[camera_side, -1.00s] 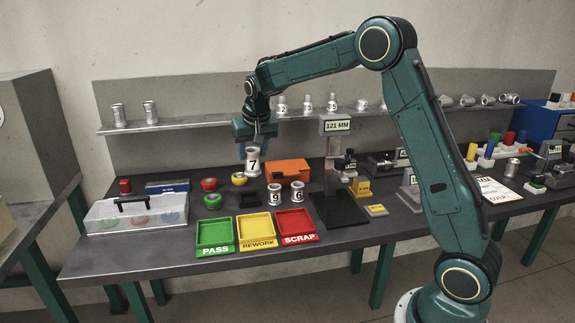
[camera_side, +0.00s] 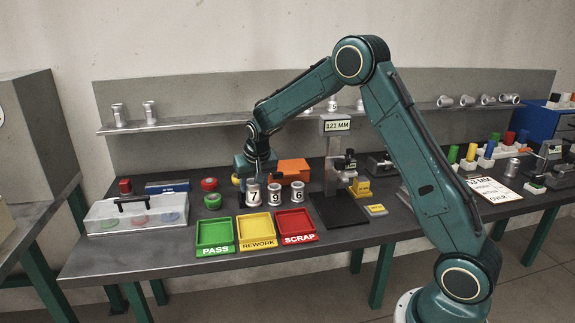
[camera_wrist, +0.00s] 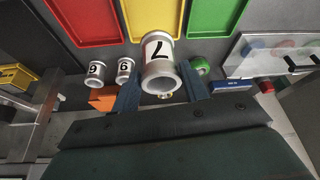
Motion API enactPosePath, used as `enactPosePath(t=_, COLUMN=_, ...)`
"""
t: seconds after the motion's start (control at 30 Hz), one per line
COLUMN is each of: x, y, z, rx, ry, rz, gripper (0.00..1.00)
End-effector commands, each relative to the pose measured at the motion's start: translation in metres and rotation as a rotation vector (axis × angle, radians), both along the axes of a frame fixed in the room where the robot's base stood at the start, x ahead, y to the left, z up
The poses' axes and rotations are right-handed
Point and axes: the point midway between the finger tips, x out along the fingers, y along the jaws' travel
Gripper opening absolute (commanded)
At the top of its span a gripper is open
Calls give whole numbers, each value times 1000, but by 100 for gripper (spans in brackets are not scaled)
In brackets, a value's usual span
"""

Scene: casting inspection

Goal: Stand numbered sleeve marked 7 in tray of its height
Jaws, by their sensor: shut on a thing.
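The sleeve marked 7 (camera_side: 253,194) is a light metal cylinder with a black 7 on a white label. My gripper (camera_side: 257,174) is shut on it and holds it upright at the left of sleeves 9 (camera_side: 274,194) and 6 (camera_side: 297,191). In the wrist view sleeve 7 (camera_wrist: 158,62) sits between my two blue fingers. I cannot tell whether its foot touches the bench. The green PASS tray (camera_side: 214,232), yellow REWORK tray (camera_side: 256,227) and red SCRAP tray (camera_side: 296,222) lie in front, all empty. A display (camera_side: 337,126) reads 121 MM.
An orange box (camera_side: 292,168) stands behind the sleeves. A height gauge stand (camera_side: 335,180) is to their right. A card (camera_side: 490,189) at the right bears partly readable heights.

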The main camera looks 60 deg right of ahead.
Motion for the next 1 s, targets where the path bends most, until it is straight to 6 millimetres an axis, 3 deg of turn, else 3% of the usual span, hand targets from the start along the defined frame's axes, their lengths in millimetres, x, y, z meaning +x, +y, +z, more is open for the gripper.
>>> enactPosePath(t=0.1, x=0, y=0, z=-22, rx=-1, ry=2, rz=1, gripper=7)
enactPosePath(t=0.3, x=1, y=0, z=-46, rx=0, ry=-2, rz=0, gripper=7)
enactPosePath(t=0.67, x=1, y=0, z=-55, rx=-1, ry=-3, rz=0, gripper=7)
enactPosePath(t=1.0, x=0, y=0, z=-89, rx=0, ry=0, rz=1, gripper=7)
